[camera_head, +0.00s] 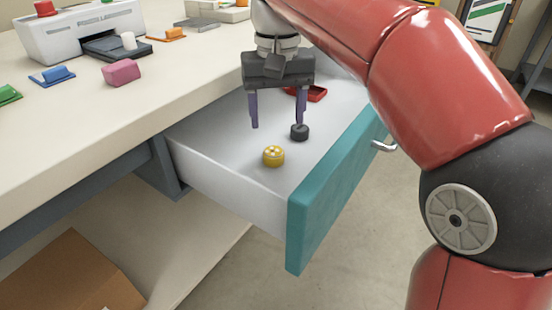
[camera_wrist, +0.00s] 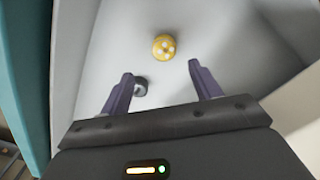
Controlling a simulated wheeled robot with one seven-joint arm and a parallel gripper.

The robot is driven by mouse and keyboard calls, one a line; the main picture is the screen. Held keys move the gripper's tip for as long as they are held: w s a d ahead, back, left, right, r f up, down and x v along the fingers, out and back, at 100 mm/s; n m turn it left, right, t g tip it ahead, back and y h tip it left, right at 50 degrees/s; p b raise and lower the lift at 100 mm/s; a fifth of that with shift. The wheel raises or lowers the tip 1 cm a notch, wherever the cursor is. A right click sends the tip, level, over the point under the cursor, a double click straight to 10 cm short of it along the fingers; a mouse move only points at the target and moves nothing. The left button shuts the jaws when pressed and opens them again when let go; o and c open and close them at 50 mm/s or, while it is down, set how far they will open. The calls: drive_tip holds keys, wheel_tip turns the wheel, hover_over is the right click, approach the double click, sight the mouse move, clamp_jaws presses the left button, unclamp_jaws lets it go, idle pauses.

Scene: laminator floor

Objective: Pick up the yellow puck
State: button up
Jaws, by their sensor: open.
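The yellow puck (camera_head: 273,156) has pale dots on top and lies on the floor of the open drawer, towards its front. It also shows in the wrist view (camera_wrist: 164,47), beyond the fingertips and between their lines. My gripper (camera_head: 277,124) is open and empty above the drawer, with its two purple fingers pointing down. In the wrist view my gripper (camera_wrist: 160,72) has its fingers spread, with the puck apart from both. A black puck (camera_head: 300,132) lies behind and to the right of the yellow one. It shows near the left finger in the wrist view (camera_wrist: 140,87).
The white drawer (camera_head: 215,165) has a teal front panel (camera_head: 335,190) with a metal handle. A red object (camera_head: 317,94) lies at the drawer's back. The bench top (camera_head: 130,110) above holds a pink block (camera_head: 121,72), a white machine (camera_head: 85,30) and coloured clips. A cardboard box (camera_head: 70,280) sits below.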

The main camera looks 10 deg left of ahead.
sight(274, 152)
drive_tip(key=f, duration=0.2)
drive_tip(key=f+b, duration=0.1)
drive_tip(key=f, duration=0.2)
drive_tip(key=f+b, duration=0.1)
drive_tip(key=f, duration=0.1)
drive_tip(key=shift+s+a+f, duration=0.2)
drive_tip(key=shift+s+a, duration=0.05)
drive_tip(key=shift+s, duration=0.05)
drive_tip(key=c, duration=1.1)
drive_tip(key=shift+r, duration=0.1)
